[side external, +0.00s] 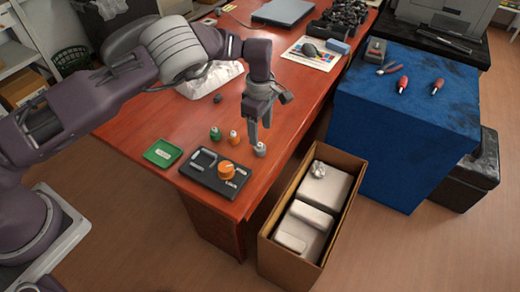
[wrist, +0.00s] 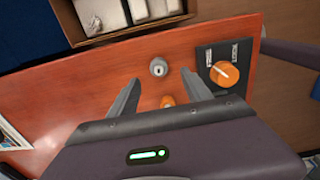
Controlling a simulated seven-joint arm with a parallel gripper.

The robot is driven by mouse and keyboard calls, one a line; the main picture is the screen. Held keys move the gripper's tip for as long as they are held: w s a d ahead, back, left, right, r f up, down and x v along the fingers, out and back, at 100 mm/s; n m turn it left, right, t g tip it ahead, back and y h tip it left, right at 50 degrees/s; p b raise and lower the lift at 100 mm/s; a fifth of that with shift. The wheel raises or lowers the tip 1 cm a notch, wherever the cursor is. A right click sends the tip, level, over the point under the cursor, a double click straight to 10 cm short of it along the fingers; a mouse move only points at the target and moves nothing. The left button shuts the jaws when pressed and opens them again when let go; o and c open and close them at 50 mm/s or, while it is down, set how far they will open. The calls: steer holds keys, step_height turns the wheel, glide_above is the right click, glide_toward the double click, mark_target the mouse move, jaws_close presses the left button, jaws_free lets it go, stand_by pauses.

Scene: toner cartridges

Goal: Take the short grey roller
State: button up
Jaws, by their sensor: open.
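The short grey roller (side external: 260,150) stands upright on the red-brown desk (side external: 185,122) near its right edge. In the wrist view, the grey roller (wrist: 158,67) shows its round end with a dark centre, just beyond the fingertips and about midway between them. My gripper (side external: 259,138) points down over the desk beside the roller. In the wrist view, my gripper (wrist: 160,76) has its two fingers wide apart with nothing held between them. Whether the fingertips reach down to the roller's height is hard to tell.
A small orange piece (side external: 233,138) and a green piece (side external: 215,134) stand left of the roller. A black panel with an orange knob (side external: 227,171) and a green tray (side external: 163,152) lie nearby. A cardboard box (side external: 276,254) of pale packages stands beyond the desk edge.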

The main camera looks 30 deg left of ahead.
mark_target(260, 144)
steer(key=f, duration=0.7)
steer(key=shift+w+a+f, duration=0.15)
steer(key=shift+w+f, duration=0.05)
steer(key=shift+f, duration=0.05)
jaws_close()
